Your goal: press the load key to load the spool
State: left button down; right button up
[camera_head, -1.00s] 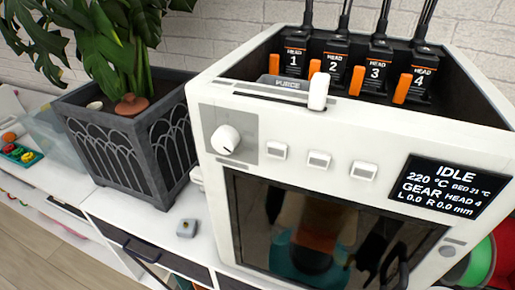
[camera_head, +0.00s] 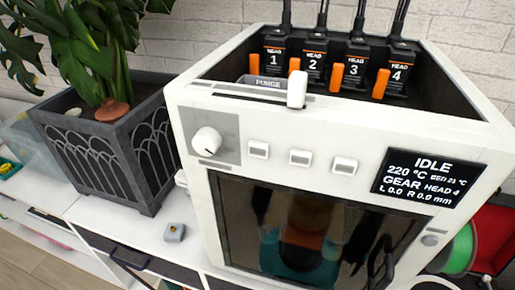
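A white 3D printer (camera_head: 330,115) stands on the cabinet and fills the middle and right of the view. Its front panel has a round knob (camera_head: 207,141) and three small white keys: a left key (camera_head: 258,150), a middle key (camera_head: 300,158) and a right key (camera_head: 344,165). Any labels on the keys are too small to read, so I cannot tell which is the load key. The display (camera_head: 429,180) reads IDLE, 220 °C, GEAR HEAD 4, L 0.0 R 0.0 mm. A green spool (camera_head: 461,250) shows partly at the printer's right side. Neither gripper shows.
Several numbered heads with orange levers sit in the printer's open top, behind a PURGE tab (camera_head: 268,83) and white slider (camera_head: 297,89). A dark planter (camera_head: 118,150) stands close on the left. A small grey object (camera_head: 174,233) lies on the white cabinet top (camera_head: 120,217).

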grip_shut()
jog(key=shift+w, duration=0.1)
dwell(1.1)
